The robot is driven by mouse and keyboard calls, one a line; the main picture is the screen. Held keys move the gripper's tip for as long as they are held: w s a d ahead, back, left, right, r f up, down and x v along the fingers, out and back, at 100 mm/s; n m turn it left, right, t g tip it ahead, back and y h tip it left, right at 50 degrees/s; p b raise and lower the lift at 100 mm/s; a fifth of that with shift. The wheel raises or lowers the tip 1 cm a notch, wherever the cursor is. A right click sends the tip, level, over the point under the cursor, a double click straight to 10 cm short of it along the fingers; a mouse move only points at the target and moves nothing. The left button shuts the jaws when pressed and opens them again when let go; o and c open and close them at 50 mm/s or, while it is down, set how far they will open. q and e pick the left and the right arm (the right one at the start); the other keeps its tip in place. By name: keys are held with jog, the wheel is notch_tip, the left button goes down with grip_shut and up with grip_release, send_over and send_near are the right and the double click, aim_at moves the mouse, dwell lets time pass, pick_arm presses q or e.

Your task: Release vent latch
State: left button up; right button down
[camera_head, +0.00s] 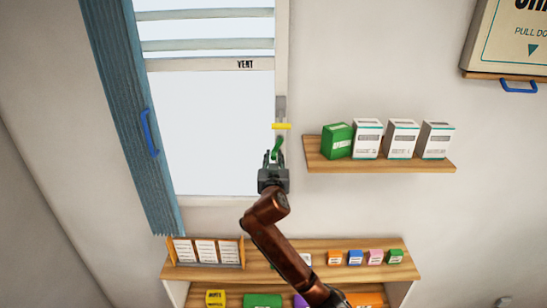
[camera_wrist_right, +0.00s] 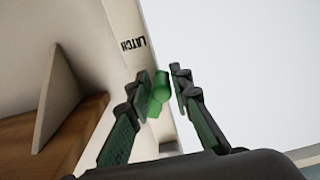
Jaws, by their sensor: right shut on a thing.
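The green latch handle (camera_head: 277,146) sits on the right side of the window frame, just below a yellow bar (camera_head: 281,126). My right gripper (camera_head: 272,158) reaches up to it from below and is shut on it. In the right wrist view, the green latch (camera_wrist_right: 159,92) stands between the two fingers of the right gripper (camera_wrist_right: 157,88), with the word LATCH printed on the frame (camera_wrist_right: 133,42) behind it. The vent (camera_head: 206,64), with its white slats, is at the top of the window. My left gripper is not in view.
A wall shelf (camera_head: 380,166) with one green box (camera_head: 337,141) and several white boxes is close on the right. A blue curtain (camera_head: 128,110) with a blue handle (camera_head: 149,132) hangs at left. A lower shelf unit (camera_head: 225,272) with cards and small boxes stands below.

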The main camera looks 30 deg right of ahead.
jog(key=shift+w+a+r, duration=0.1)
jog(key=shift+a+r, duration=0.05)
jog(key=shift+a, duration=0.05)
jog(key=shift+w+a+r+m+b, duration=0.15)
jog(key=shift+a+r+m+b, duration=0.35)
jog(key=shift+m, duration=0.55)
jog(key=shift+w+a+r+m+b, duration=0.1)
jog(key=shift+w+r+m+b, duration=0.15)
jog(key=shift+m+b, duration=0.65)
jog(key=shift+w+a+r+m+b, duration=0.1)
jog(key=shift+a+r+m+b, duration=0.3)
jog(key=shift+m, duration=0.85)
jog(key=shift+d+r, duration=0.15)
jog(key=shift+r, duration=0.05)
jog(key=c, duration=1.9)
grip_release()
jog(key=shift+f, duration=0.1)
jog(key=shift+o, duration=0.3)
jog(key=shift+f, duration=0.15)
